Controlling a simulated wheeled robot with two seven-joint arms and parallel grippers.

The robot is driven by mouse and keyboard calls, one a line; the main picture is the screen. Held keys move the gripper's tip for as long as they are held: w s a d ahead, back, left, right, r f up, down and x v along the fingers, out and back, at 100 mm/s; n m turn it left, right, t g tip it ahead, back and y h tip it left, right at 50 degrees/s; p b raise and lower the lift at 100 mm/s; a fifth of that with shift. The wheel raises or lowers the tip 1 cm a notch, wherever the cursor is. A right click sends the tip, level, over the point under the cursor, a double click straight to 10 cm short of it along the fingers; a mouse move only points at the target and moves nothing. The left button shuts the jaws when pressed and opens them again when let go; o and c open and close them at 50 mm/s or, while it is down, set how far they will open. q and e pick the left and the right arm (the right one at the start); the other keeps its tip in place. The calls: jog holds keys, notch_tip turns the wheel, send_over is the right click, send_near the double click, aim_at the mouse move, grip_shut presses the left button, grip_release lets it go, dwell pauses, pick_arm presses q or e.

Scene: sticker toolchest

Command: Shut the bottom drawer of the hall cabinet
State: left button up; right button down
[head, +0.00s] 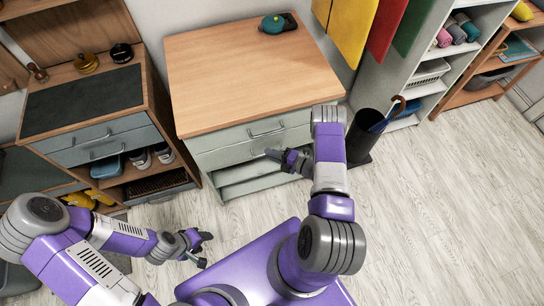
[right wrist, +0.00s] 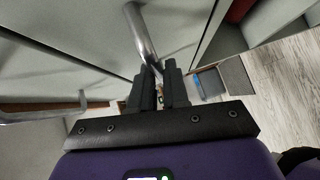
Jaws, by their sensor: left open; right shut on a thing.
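The hall cabinet (head: 245,75) has a wooden top and pale grey-green drawers, and stands at the centre of the head view. Its lowest drawer (head: 250,186) seems to stick out at the bottom of the front, partly hidden by my right arm. My right gripper (head: 270,154) is at the drawer fronts, below the top handle (head: 267,131). In the right wrist view its fingers (right wrist: 163,88) are shut on a metal bar handle (right wrist: 142,35); which drawer it belongs to is unclear. My left gripper (head: 203,250) is open and empty, low and left of the cabinet.
A workbench (head: 90,100) with grey drawers stands at the left. A black umbrella bin (head: 367,135) stands right of the cabinet, near my right arm. White shelves (head: 435,75) are farther right. The floor (head: 440,190) at the right is clear.

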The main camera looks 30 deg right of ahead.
jog(key=c, duration=1.2)
grip_release()
jog(key=shift+w+d, duration=0.1)
jog(key=shift+w, duration=0.25)
jog(key=shift+s, duration=0.1)
jog(key=p+v, duration=0.1)
jog(key=v, duration=0.6)
jog(key=shift+s+d+r+p, duration=0.15)
jog(key=shift+s+p, duration=0.1)
jog(key=shift+p, duration=0.15)
